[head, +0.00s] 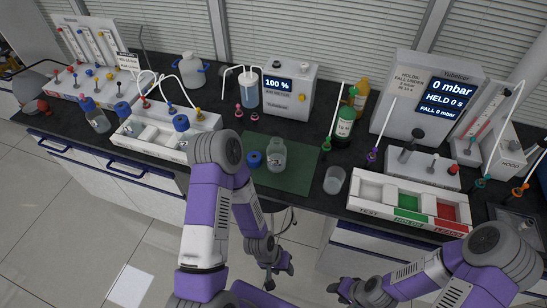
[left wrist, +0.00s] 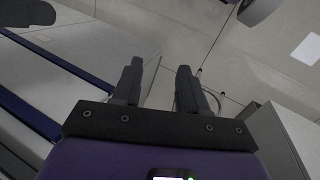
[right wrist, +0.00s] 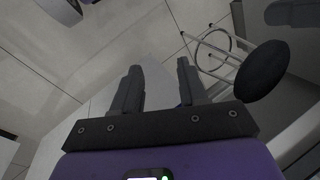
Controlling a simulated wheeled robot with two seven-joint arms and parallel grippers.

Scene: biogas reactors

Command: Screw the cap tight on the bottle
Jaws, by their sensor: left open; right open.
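A clear bottle (head: 276,155) stands upright on the green mat (head: 297,172) in the head view, its mouth open. A blue cap (head: 254,158) lies on the mat just left of it, apart from the bottle. My left gripper (head: 269,281) hangs in front of the bench, low and away from the mat, open and empty; its two fingers show in the left wrist view (left wrist: 158,82). My right gripper (head: 338,291) is also in front of the bench, lower right, open and empty; its fingers show in the right wrist view (right wrist: 160,85).
A white rack (head: 165,137) with blue-capped bottles stands left of the mat, partly behind my left arm. A clear cup (head: 334,180) and a sorting tray (head: 369,186) with green and red sections are to the right. A green bottle (head: 344,124) and a meter box (head: 289,91) stand behind.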

